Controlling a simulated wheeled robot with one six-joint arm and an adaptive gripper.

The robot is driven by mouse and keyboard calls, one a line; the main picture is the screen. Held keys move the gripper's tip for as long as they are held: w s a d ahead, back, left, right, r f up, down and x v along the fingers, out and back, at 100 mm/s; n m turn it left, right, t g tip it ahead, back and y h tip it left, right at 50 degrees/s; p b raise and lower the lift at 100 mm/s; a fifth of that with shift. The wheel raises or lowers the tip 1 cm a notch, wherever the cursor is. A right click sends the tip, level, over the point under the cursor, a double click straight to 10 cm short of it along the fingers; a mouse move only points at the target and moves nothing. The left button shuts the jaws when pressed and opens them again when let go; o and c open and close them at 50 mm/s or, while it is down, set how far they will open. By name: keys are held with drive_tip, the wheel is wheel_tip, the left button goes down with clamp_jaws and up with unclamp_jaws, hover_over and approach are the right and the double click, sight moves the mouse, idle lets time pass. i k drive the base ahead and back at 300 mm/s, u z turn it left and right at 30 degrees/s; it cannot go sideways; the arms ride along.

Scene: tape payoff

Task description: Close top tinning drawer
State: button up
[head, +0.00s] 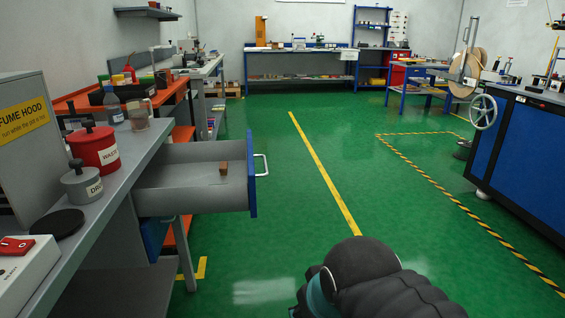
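The top drawer (190,187) of the tinning bench is pulled out toward the right, over the green floor. Its blue front (252,178) faces right and carries a pale bar handle (262,165). A small brown block (223,168) lies inside the drawer near its front. My arm shows at the bottom centre, apart from the drawer and to its lower right. My gripper cannot be made out in the head view.
The grey bench top (128,150) holds a red waste pot (95,149), a grey pot (83,184), bottles and a fume hood (22,135). A blue cabinet with a handwheel (483,112) stands at right. The green floor (290,190) between is clear.

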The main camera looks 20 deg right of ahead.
sight(175, 181)
drive_tip(key=z, duration=1.55)
drive_tip(key=i, duration=1.05)
drive_tip(key=u, duration=2.2)
drive_tip(key=k, duration=0.5)
drive_tip(key=z, duration=0.9)
drive_tip(key=i, duration=0.75)
drive_tip(key=u, duration=0.6)
